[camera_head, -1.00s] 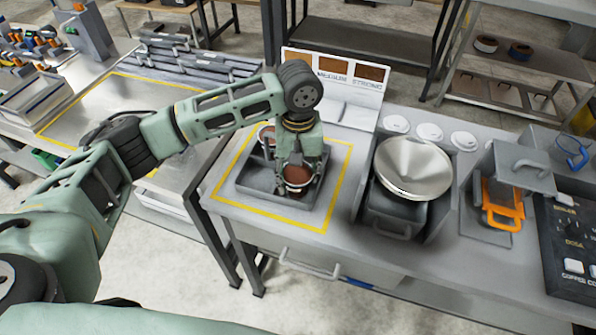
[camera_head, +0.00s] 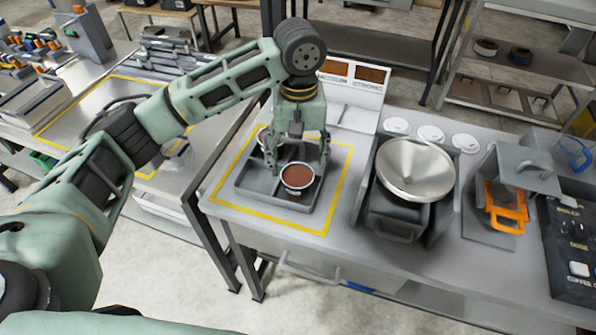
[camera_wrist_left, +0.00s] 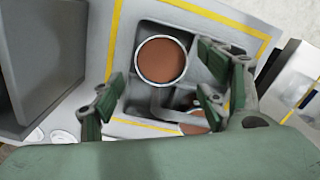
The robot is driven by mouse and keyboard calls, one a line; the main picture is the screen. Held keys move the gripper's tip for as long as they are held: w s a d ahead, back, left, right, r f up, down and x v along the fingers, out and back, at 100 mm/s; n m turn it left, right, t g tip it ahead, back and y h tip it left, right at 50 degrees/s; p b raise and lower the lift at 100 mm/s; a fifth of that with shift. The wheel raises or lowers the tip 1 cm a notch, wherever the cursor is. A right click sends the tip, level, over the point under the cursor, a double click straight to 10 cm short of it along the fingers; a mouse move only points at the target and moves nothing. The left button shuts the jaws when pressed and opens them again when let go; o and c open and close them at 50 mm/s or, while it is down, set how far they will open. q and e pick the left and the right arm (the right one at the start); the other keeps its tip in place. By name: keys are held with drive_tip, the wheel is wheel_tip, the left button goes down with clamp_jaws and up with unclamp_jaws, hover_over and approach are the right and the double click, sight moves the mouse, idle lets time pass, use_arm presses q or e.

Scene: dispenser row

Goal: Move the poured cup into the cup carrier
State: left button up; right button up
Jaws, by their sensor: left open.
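A cup filled with brown liquid (camera_head: 297,178) stands upright in the front right compartment of the grey cup carrier (camera_head: 252,187). A second cup (camera_head: 264,137) stands in a back compartment, partly hidden by my gripper. My left gripper (camera_head: 299,166) is open just above and behind the front cup, its fingers apart from it. In the left wrist view the front cup (camera_wrist_left: 161,60) lies beyond the spread fingers (camera_wrist_left: 160,100), and the second cup (camera_wrist_left: 195,124) is partly hidden at the bottom. My right gripper is not in view.
A yellow outline (camera_head: 335,205) surrounds the carrier on the counter. A steel funnel bowl (camera_head: 415,168) stands to its right, with an orange-handled part (camera_head: 505,208) farther right. A sign panel (camera_head: 350,75) stands behind. The space over the carrier's front left is clear.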

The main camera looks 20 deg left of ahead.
use_arm(q)
wheel_tip(320, 180, up, 5)
drive_tip(key=shift+r, duration=0.2)
idle(0.5)
drive_tip(key=shift+f, duration=0.15)
